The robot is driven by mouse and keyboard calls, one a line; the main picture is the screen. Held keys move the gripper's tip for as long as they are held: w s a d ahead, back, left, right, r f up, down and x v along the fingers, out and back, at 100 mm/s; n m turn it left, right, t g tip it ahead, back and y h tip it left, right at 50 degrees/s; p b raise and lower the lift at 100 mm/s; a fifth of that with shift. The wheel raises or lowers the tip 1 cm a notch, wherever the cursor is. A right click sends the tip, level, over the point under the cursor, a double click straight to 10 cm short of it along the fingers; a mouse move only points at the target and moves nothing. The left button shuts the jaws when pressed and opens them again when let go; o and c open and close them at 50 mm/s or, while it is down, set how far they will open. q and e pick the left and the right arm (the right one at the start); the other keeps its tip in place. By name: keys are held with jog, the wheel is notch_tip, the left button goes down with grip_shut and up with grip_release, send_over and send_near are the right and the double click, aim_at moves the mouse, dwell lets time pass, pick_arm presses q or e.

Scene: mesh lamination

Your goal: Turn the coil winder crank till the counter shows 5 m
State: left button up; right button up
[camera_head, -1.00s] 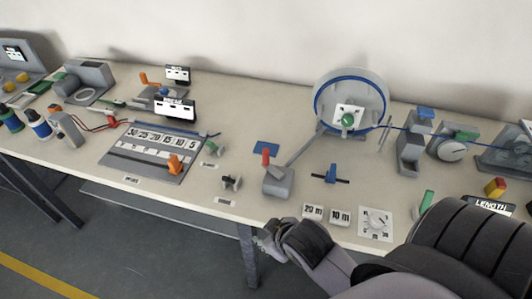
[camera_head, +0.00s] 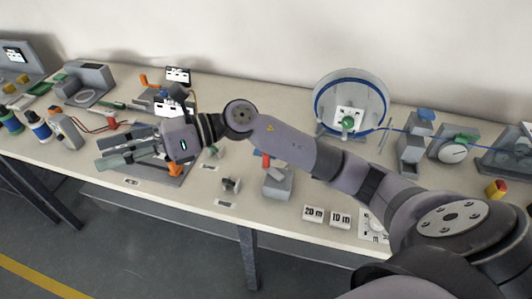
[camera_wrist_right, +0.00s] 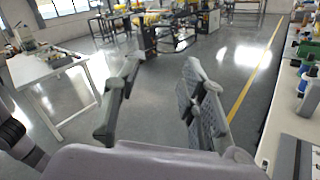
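The coil winder is a large grey wheel (camera_head: 378,88) with a thin blue line around part of it. A green knob (camera_head: 347,124) sits at its hub plate; it looks like the crank handle. A blue strand (camera_head: 400,128) runs right from the wheel. The length counter is not visible; my right arm covers that corner. My right gripper (camera_head: 108,153) is far left of the winder, over the numbered board, with nothing between its fingers. In the right wrist view its two fingers (camera_wrist_right: 160,88) stand wide apart over the floor. My left gripper is not in view.
My right arm crosses the table front. Under or beside it are a grey block with a red knob (camera_head: 267,161), the 20 m (camera_head: 313,214) and 10 m (camera_head: 340,219) blocks, and a white dial plate. Grey devices stand right of the wheel (camera_head: 411,150).

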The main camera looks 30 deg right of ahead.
jog(key=w+d+f+n+g+h, duration=0.25)
jog(key=d+f+n+h, duration=0.45)
jog(key=d+h, duration=0.4)
jog(key=d+r+m+h, duration=0.1)
jog(key=d+h, duration=0.6)
jog(key=d, duration=1.5)
jog(key=f+p, duration=0.1)
jog(key=f, duration=0.4)
jog(key=f+p, duration=0.1)
jog(key=f, duration=0.5)
jog(key=w+f+p, duration=0.1)
jog(key=f, duration=0.4)
jog(key=shift+a+f+p, duration=0.15)
jog(key=shift+f+p, duration=0.15)
jog(key=shift+f, duration=0.05)
jog(key=shift+c, duration=0.4)
grip_shut()
